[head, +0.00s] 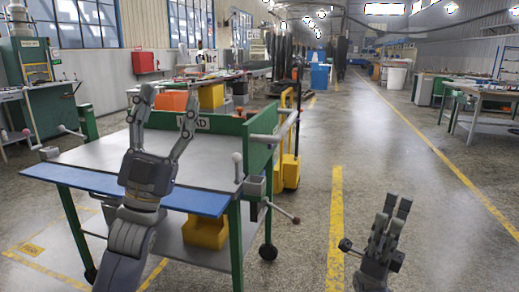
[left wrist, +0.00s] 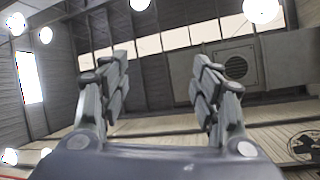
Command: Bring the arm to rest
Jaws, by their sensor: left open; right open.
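My left gripper (head: 166,112) is raised in front of the work table, its fingers pointing up and spread wide apart. Nothing is between them. The left wrist view shows the same gripper (left wrist: 160,75) open and empty, facing the ceiling and upper wall. My right gripper (head: 395,208) is at the lower right of the head view, over the floor to the right of the table, with its fingers up. It is open, and I see nothing held in it. No hose is clearly visible.
The green-framed work table (head: 90,153) with a blue front edge (head: 130,190) stands behind my left arm. Levers stick out at its corners, one at the right (head: 238,165). A yellow bin (head: 205,230) sits on its lower shelf. The aisle floor (head: 380,130) to the right is clear.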

